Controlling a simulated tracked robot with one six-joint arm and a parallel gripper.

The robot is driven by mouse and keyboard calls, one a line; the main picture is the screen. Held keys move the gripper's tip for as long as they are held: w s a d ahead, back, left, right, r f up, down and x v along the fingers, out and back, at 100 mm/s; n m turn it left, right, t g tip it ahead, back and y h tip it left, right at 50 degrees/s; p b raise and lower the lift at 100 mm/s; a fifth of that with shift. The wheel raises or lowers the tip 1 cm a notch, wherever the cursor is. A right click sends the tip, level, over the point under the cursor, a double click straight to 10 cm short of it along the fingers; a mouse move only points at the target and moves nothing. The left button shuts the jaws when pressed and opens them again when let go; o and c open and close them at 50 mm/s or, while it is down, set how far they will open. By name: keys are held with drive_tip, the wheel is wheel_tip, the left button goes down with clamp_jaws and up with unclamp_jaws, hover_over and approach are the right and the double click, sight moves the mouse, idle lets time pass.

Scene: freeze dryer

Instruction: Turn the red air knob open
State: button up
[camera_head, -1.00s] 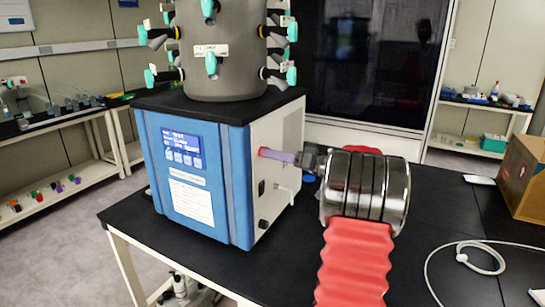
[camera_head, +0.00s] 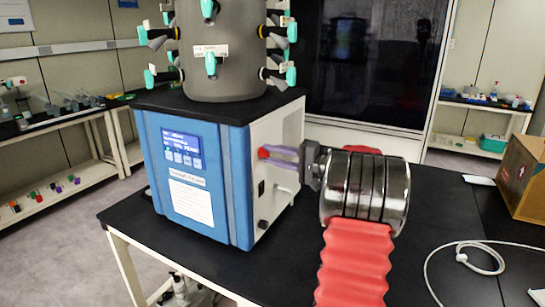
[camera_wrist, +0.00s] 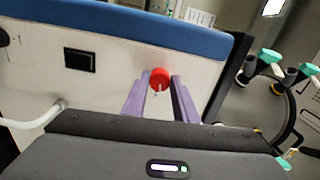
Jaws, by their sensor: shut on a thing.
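The red air knob (camera_head: 263,153) sticks out of the white side panel of the blue freeze dryer (camera_head: 203,179). In the wrist view the knob (camera_wrist: 160,77) shows as a round red piece between the tips of my two purple fingers. My gripper (camera_head: 270,154) comes in from the right and is shut on the knob. In the wrist view my gripper (camera_wrist: 159,85) has one finger on each side of the knob. The fingers partly cover the knob's sides, so its exact turn is hard to read.
A grey chamber (camera_head: 224,55) with several teal-handled valves stands on top of the dryer. A black switch (camera_wrist: 80,60) and a pale hose (camera_wrist: 35,118) are on the side panel. A white cable (camera_head: 480,255) and a cardboard box (camera_head: 522,178) lie right on the black bench (camera_head: 440,215).

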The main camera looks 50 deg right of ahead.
drive_tip(key=shift+d+f+m, duration=0.15)
drive_tip(key=shift+m, duration=1.45)
drive_tip(key=o, duration=0.8)
drive_tip(key=shift+o, duration=1.3)
drive_tip(key=v, duration=1.3)
drive_tip(key=shift+s, duration=0.4)
